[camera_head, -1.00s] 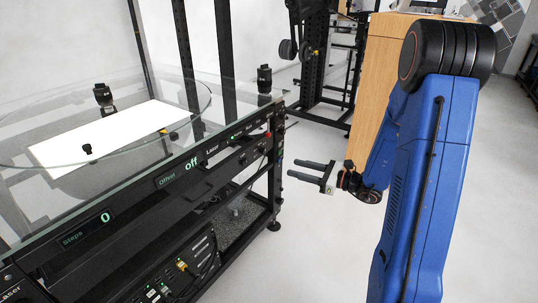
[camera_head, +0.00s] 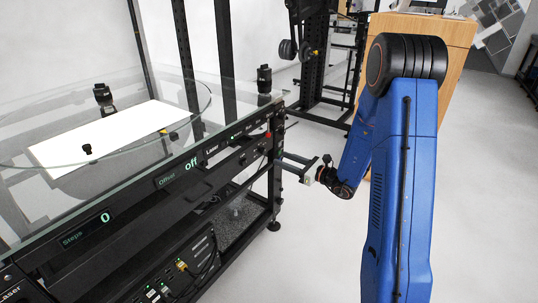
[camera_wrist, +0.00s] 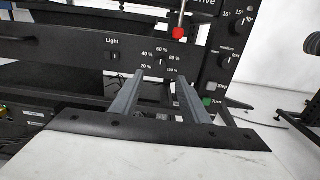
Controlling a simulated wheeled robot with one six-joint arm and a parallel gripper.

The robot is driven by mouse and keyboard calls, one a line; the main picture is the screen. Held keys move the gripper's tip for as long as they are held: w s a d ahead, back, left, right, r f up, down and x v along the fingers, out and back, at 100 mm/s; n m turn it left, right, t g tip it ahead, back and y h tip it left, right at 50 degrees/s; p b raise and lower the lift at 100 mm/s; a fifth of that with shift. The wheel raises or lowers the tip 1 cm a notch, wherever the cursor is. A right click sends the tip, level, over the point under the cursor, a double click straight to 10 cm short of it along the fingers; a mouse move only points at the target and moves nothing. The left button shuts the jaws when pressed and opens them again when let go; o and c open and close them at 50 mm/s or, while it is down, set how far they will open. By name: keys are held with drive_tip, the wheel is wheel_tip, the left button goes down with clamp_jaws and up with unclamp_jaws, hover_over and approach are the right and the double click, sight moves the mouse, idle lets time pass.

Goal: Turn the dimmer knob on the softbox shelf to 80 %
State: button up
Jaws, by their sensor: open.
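In the wrist view, the dimmer knob (camera_wrist: 161,60) is a small dark knob on the black shelf panel (camera_wrist: 60,53), ringed by white marks from 20 % to 100 %. The knob is hard to make out there.
A Light switch (camera_wrist: 112,56) sits left of the knob. A red-tipped lever (camera_wrist: 178,32) is above right, and a green button (camera_wrist: 207,101) is below right. A glass-topped turntable (camera_head: 60,95) fills the left. Open floor lies right of the frame.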

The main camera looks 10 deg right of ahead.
sight(265, 152)
drive_tip(key=x, duration=0.8)
clamp_jaws()
